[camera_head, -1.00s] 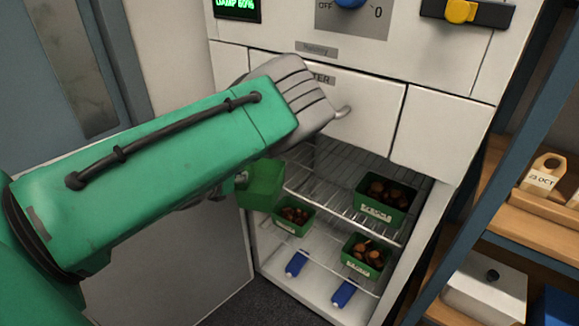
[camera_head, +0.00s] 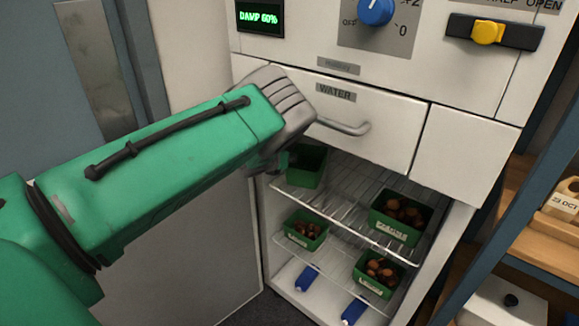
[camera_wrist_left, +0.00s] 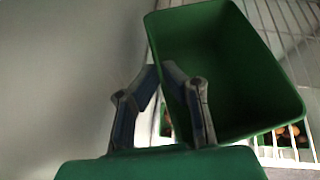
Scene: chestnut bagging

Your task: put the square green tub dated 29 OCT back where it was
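A green square tub (camera_head: 308,168) is at the left side of the upper wire shelf (camera_head: 345,200) in the open cabinet. It looks empty inside in the left wrist view (camera_wrist_left: 235,75); no date can be read on it. My left gripper (camera_wrist_left: 162,72) has its fingers closed together at the tub's near wall, apparently pinching it. In the head view my arm hides the fingers. I cannot tell whether the tub's base touches the shelf. My right gripper is in neither view.
A green tub of chestnuts (camera_head: 397,217) stands on the upper shelf at right. Two more, left (camera_head: 305,230) and right (camera_head: 378,273), stand below. The WATER drawer (camera_head: 365,120) and its handle (camera_head: 345,127) are close above my gripper. Blue objects (camera_head: 306,279) lie at the bottom.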

